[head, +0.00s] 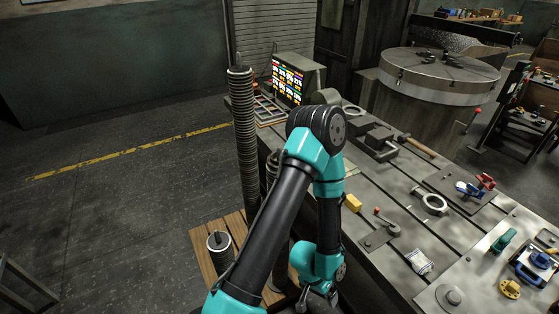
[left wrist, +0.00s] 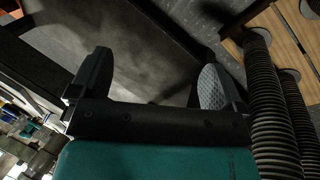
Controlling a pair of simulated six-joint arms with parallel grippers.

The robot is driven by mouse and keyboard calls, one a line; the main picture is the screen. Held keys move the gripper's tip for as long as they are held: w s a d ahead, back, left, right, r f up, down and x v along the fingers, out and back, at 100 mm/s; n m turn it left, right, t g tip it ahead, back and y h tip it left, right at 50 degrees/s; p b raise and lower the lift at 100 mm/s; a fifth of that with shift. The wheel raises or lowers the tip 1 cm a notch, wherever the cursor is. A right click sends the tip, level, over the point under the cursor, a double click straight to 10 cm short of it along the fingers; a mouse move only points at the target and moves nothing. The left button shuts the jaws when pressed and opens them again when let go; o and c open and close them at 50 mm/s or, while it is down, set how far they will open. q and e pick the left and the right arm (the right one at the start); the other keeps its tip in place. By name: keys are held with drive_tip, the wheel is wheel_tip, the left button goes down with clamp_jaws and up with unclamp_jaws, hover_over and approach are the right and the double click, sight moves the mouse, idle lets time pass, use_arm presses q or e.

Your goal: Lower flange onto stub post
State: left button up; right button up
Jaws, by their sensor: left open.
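My left gripper (head: 318,298) is low at the bottom of the head view, beside the bench edge. In the left wrist view the left gripper (left wrist: 155,85) has its two fingers wide apart with nothing between them. A short post (head: 218,240) with a low dark ribbed stack stands on the wooden pallet (head: 203,262). I cannot tell whether this is the stub post. My right gripper is not in view.
A tall ribbed stack (head: 243,130) rises behind the short post. Ribbed stacks (left wrist: 275,110) also stand close to the right finger in the left wrist view. The slotted bench (head: 375,215) carries tools and a yellow block (head: 353,203).

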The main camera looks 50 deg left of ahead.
use_arm(q)
drive_tip(key=shift+o, duration=0.3)
drive_tip(key=w+a+r+n, duration=0.2)
drive_tip(key=w+a+r, duration=0.2)
drive_tip(key=w, duration=0.2)
drive_tip(key=w+a+r+n, duration=0.2)
drive_tip(key=w+a+r, duration=0.1)
drive_tip(key=w+r, duration=0.25)
wheel_tip(320, 180, up, 39)
drive_tip(key=n+y, duration=0.4)
drive_tip(key=n, duration=0.6)
hover_over(280, 148)
drive_tip(key=shift+r+g, duration=0.15)
drive_tip(key=shift+g, duration=0.25)
wheel_tip(280, 148, down, 12)
drive_tip(key=shift+f, duration=0.15)
